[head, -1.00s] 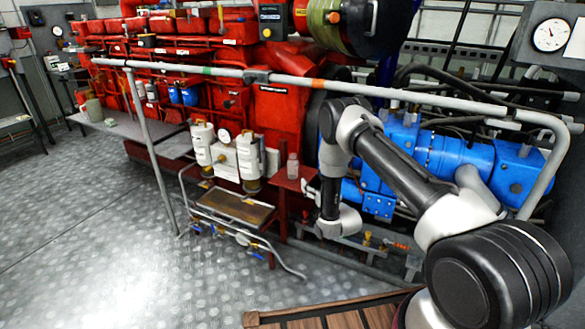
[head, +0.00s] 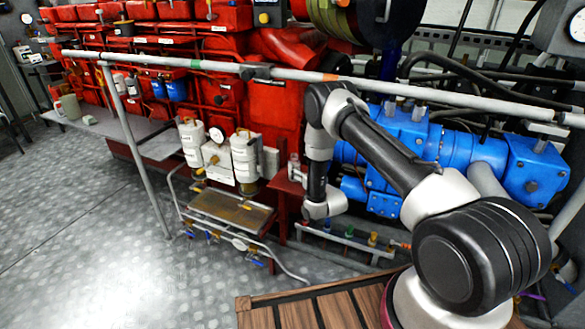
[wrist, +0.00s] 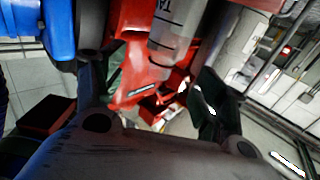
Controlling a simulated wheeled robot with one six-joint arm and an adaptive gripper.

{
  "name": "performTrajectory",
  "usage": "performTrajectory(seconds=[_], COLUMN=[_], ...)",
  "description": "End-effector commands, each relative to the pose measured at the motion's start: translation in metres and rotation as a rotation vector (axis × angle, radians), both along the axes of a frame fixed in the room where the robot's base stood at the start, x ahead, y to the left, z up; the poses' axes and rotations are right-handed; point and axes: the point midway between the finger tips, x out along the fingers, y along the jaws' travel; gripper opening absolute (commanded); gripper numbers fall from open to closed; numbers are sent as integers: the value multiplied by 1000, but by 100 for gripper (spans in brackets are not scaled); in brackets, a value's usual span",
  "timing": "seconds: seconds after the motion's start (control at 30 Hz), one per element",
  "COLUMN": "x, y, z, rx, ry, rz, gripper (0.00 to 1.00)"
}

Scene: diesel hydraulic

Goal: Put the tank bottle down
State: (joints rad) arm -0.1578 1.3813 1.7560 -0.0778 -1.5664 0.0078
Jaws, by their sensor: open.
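The tank bottle (head: 293,166) is a small translucent bottle. In the head view it stands upright on a small red shelf (head: 283,184) beside the white canisters, just left of my arm's wrist. In the wrist view the bottle (wrist: 172,40) shows at the top with dark graduation lines and part of its lettering; its upper part is cut off by the frame. My gripper (wrist: 150,80) is open, with its two dark fingers apart and nothing clamped between them. The bottle lies beyond the fingertips; exact spacing is unclear. In the head view the fingers are mostly hidden.
White canisters (head: 243,158) with a gauge stand left of the shelf, above a metal tray (head: 230,210). A grey handrail (head: 200,65) crosses in front of the red engine. Blue machinery (head: 455,150) lies right. A grey bench (head: 115,124) stands at left; the floor there is clear.

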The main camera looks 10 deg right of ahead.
Motion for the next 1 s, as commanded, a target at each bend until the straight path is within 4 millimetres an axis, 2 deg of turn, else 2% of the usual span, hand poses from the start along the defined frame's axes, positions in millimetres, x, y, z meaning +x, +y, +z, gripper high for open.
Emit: performTrajectory(seconds=[0.4, 0.67, 0.7, 0.9, 1.0], x=[56, 61, 61, 61, 61], y=[17, 18, 18, 18, 18], z=[1, 1, 1, 1, 1], rx=[0, 0, 0, 0, 0], ry=[-2, 1, 1, 0, 0], rz=[1, 0, 0, 0, 0], gripper=[72, 72, 70, 34, 20])
